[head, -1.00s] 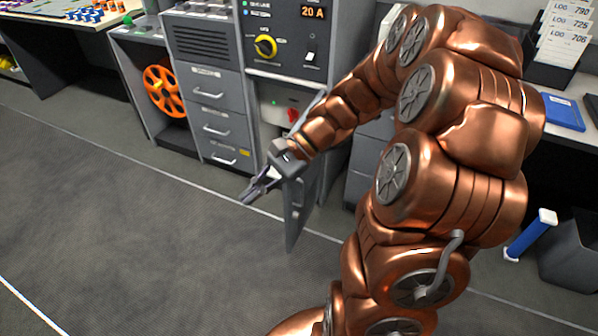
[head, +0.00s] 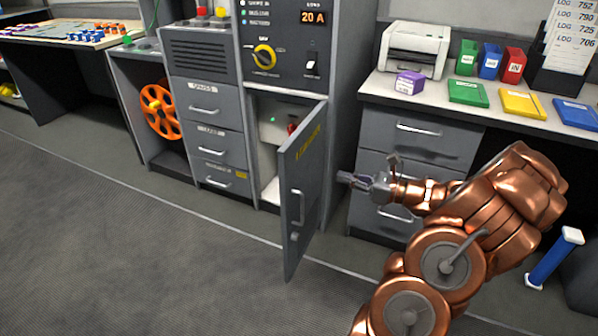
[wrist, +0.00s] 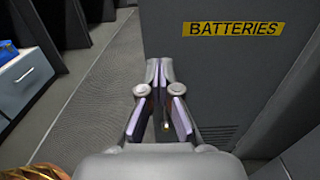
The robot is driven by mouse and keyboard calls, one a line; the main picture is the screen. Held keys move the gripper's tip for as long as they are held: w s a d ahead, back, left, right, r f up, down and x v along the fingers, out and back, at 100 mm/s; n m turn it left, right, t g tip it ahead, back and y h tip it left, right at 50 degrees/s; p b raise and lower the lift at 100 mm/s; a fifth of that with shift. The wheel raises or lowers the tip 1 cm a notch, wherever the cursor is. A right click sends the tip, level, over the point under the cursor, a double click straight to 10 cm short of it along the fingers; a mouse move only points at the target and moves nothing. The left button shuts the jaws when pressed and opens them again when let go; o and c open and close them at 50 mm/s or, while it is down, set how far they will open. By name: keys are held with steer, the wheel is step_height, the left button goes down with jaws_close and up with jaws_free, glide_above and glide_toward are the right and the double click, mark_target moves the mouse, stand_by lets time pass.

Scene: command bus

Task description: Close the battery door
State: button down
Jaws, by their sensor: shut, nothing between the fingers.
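The battery door (head: 306,180) is a grey panel standing open at the front of the grey cabinet, hinged on its right side. Its outer face shows a yellow label and a handle (head: 297,207) near the free edge. In the wrist view the door (wrist: 225,75) faces me with its yellow BATTERIES label (wrist: 233,29). My gripper (head: 341,176) is shut and empty, to the right of the door on its outer side, pointing left at it. A small gap appears between them. In the wrist view the fingertips (wrist: 159,66) meet in front of the panel; contact cannot be told.
The open compartment (head: 268,180) holds a pale unit with a red part. A drawer unit (head: 415,160) stands behind my arm, under a counter with a printer (head: 413,50) and binders. Free floor (head: 150,260) lies in front.

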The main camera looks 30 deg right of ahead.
mark_target(290, 163)
steer(key=b+x, duration=0.3)
steer(key=x, duration=0.9)
steer(key=shift+a+f+b, duration=0.1)
steer(key=shift+f+b, duration=0.05)
steer(key=shift+b, duration=0.25)
steer(key=shift+w+a, duration=0.4)
steer(key=shift+w, duration=0.2)
steer(key=shift+w+r, duration=0.15)
steer(key=shift+r, duration=0.1)
